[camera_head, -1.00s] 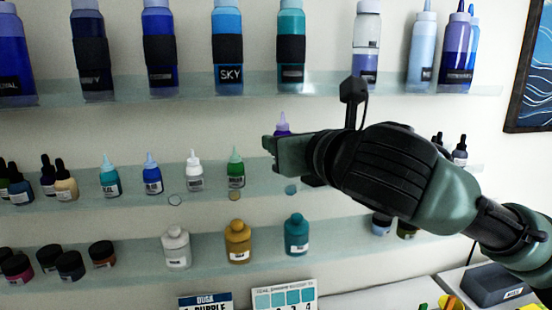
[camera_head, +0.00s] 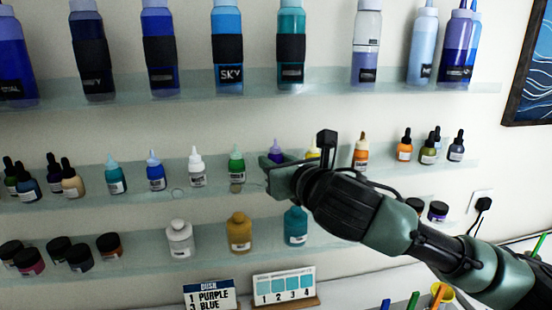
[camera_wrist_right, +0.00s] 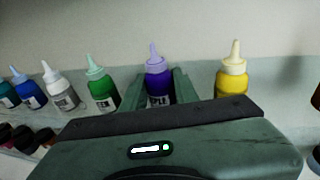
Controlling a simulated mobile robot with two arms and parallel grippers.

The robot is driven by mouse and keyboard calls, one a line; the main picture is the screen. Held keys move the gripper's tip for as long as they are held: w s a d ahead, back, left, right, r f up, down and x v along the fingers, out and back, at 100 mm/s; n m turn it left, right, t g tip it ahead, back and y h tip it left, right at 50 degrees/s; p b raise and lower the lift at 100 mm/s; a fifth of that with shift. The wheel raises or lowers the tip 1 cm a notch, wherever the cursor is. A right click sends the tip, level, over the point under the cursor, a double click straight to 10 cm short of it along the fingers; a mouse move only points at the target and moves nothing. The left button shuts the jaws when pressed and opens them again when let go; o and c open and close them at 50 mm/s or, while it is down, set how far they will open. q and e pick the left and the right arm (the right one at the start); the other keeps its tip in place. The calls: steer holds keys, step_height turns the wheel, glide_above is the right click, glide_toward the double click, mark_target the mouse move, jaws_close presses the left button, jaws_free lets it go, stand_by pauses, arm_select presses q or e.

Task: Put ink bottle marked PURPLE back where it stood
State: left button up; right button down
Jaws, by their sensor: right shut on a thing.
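The purple ink bottle (camera_head: 276,150) with a lilac nozzle stands upright at the middle shelf, between the green bottle (camera_head: 237,163) and the yellow bottle (camera_head: 313,154). My right gripper (camera_head: 270,172) is around it, and in the right wrist view its fingers (camera_wrist_right: 160,90) lie on both sides of the purple bottle (camera_wrist_right: 157,80), shut on it. Part of its label, ending in "PLE", shows there. The gripper hides the bottle's base, so I cannot tell whether it touches the shelf. My left gripper is not in view.
The middle shelf (camera_head: 215,181) also holds white, blue and teal bottles to the left and an orange bottle (camera_head: 361,150) to the right. Large bottles stand on the upper shelf (camera_head: 330,75).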

steer(key=shift+f, duration=0.15)
steer(key=c, duration=1.1)
jaws_free()
steer(key=shift+s+r, duration=0.2)
steer(key=b+v, duration=0.3)
steer(key=v, duration=0.8)
steer(key=shift+s+d, duration=0.2)
steer(key=shift+s, duration=0.15)
steer(key=shift+f, duration=0.1)
